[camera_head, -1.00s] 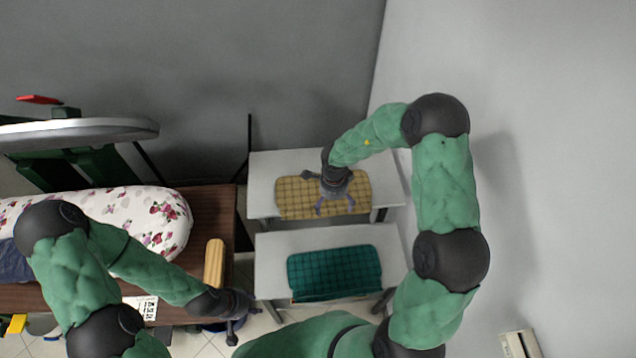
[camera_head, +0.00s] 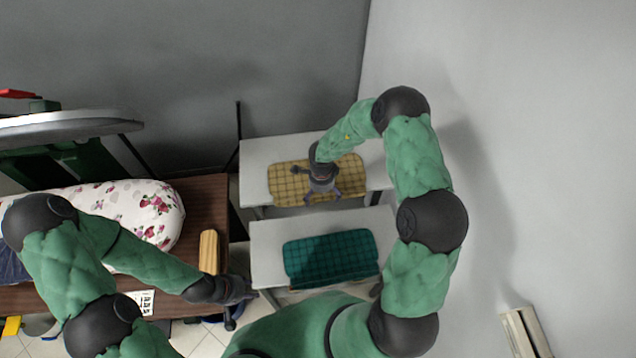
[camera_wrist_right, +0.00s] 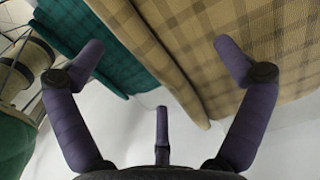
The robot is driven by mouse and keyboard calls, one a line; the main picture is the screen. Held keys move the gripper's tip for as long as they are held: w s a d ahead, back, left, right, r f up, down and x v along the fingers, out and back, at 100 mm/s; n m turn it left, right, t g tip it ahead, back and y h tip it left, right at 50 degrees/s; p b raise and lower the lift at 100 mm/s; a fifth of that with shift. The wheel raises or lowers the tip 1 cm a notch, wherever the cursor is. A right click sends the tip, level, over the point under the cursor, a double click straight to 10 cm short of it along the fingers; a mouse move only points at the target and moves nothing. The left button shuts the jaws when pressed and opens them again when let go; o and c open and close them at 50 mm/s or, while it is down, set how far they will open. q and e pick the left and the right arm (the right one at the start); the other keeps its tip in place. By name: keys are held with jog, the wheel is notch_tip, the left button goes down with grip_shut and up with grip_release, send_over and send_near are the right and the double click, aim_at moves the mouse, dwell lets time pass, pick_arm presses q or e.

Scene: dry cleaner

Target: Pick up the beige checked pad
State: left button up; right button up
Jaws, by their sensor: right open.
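The beige checked pad (camera_head: 348,175) lies on the rear white table in the head view. It also fills the upper right of the right wrist view (camera_wrist_right: 205,50). My right gripper (camera_head: 322,196) is over the pad's front part in the head view, with its fingers spread and nothing between them. In the wrist view its open fingers (camera_wrist_right: 160,75) point toward the pad's edge; I cannot tell whether any finger touches it. My left gripper (camera_head: 240,308) hangs by the brown table's front right corner, and its fingers are too small and dark to read.
A teal checked pad (camera_head: 330,257) lies on the front white table (camera_head: 265,240), with a narrow gap to the rear table (camera_head: 255,155). A wall is close on the right.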

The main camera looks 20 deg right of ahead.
jog(key=shift+f, duration=0.75)
jog(key=c, duration=1.5)
jog(key=shift+s+a, duration=0.1)
jog(key=shift+s, duration=0.15)
jog(key=c, duration=0.5)
jog(key=shift+o, duration=0.2)
